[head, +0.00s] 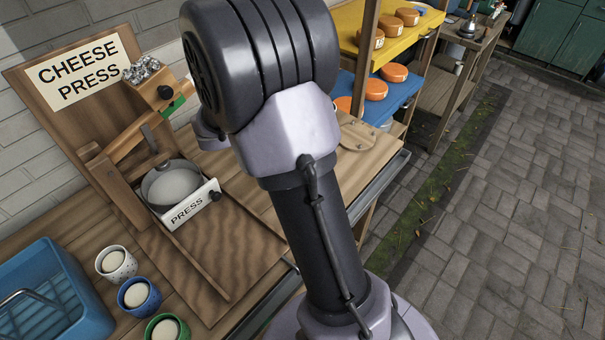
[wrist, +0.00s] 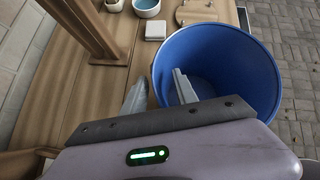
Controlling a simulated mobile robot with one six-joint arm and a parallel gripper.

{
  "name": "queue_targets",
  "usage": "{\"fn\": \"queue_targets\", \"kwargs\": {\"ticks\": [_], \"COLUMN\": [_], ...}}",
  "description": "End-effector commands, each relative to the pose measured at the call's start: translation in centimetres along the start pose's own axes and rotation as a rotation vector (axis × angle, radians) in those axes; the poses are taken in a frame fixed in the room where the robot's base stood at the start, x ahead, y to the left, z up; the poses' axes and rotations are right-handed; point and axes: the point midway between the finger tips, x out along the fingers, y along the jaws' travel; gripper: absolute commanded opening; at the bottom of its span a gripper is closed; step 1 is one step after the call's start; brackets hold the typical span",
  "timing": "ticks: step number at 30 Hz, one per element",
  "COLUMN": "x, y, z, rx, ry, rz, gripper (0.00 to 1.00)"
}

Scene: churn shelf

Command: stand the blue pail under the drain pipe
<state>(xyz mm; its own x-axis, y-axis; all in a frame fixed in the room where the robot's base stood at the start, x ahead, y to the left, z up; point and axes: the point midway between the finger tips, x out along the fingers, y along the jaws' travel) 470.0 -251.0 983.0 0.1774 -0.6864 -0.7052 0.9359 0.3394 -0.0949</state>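The blue pail (wrist: 245,55) stands upright in the wrist view, its wide round mouth facing the camera. It is on or beside the wooden bench; its base is hidden. My gripper (wrist: 160,86) is open at the pail's near left rim. One finger is outside the wall and the other is over or inside the mouth, with a gap between them. I cannot tell whether either touches the pail. In the head view my arm covers the middle, and neither pail nor gripper shows. No drain pipe is visible in either view.
The bench holds the cheese press (head: 170,185), a blue tray (head: 55,300) and several small cups. A small bowl (wrist: 147,8) and a white block (wrist: 155,31) sit beyond the pail. Shelves with orange cheeses (head: 394,72) stand behind. Paving (head: 500,200) at right is clear.

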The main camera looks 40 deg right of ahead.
Motion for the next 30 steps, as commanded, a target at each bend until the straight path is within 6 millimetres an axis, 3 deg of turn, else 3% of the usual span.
{"fn": "queue_targets", "kwargs": {"ticks": [5, 10, 30], "x": [-0.09, -0.11, -0.11], "y": [0.02, 0.01, 0.01], "z": [0.13, 0.12, 0.08], "rx": [0.001, 0.001, 0.002], "ry": [-0.001, -0.001, 0.000], "rz": [0.001, 0.001, 0.000], "gripper": [0.33, 0.00, 0.00]}}
